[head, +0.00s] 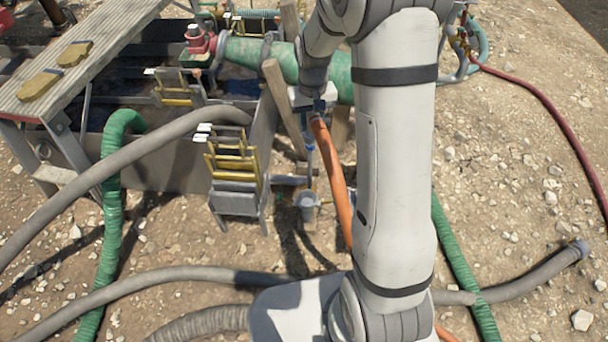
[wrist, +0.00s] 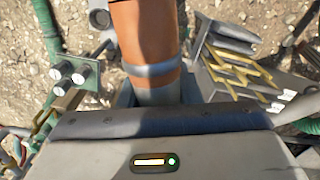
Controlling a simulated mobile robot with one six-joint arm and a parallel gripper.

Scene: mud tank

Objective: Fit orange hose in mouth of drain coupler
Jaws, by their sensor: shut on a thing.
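The orange hose (head: 335,180) hangs from my gripper (head: 318,106) and runs down behind my arm towards the ground. In the wrist view, my gripper (wrist: 155,98) is shut on the hose near its end. The orange hose (wrist: 145,35) has a blue-grey band and a grey end piece there, and the tip is hidden by the gripper body. A grey cup-like fitting, which looks like the drain coupler (head: 307,202), stands low beside the tank wall, below and slightly left of my gripper. The held hose end is well apart from it.
A yellow-runged step rack (head: 232,170) stands left of the fitting. A wooden prop (head: 285,105) leans near the gripper, and a large green pipe (head: 250,55) lies behind. Grey hoses (head: 150,285) and a green hose (head: 112,200) cross the stony ground.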

